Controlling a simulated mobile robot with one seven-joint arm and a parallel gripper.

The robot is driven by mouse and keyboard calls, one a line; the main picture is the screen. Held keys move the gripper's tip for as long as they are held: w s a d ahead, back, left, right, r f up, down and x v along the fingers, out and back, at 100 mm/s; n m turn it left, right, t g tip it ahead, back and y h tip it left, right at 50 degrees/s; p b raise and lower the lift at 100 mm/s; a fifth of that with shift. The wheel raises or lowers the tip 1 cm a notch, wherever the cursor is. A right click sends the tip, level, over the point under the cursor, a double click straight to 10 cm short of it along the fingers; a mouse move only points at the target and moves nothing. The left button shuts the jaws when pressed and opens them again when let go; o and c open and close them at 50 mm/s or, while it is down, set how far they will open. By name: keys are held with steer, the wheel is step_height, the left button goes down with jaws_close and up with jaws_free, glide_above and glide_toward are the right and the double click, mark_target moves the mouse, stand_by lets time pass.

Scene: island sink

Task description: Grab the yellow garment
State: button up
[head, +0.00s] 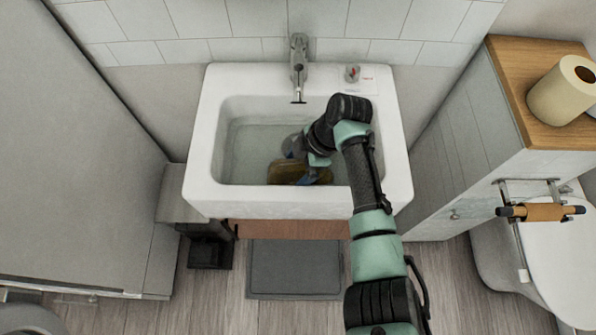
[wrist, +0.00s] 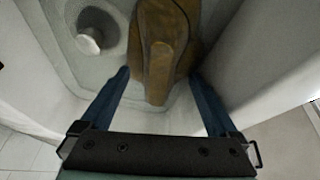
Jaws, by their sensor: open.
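The yellow garment (head: 288,172) is a crumpled, brownish-yellow cloth in the basin of the white sink (head: 201,150), near its front wall. It also shows in the wrist view (wrist: 160,50), at the top middle, with a narrow fold pointing toward my gripper. My gripper (wrist: 165,85) is open, with one blue finger on each side of that fold. I cannot tell whether either finger touches the cloth. In the head view my gripper (head: 312,178) is down in the basin at the garment, partly hidden by my arm.
The faucet (head: 299,68) stands at the sink's back edge, with a small red-marked item (head: 352,73) on the rim. A pale round object (wrist: 89,41) lies in the basin. A wooden-topped cabinet (head: 510,75) and toilet (head: 550,245) stand right. The basin's left side is clear.

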steer(key=c, duration=1.1)
steer(key=shift+c, duration=0.2)
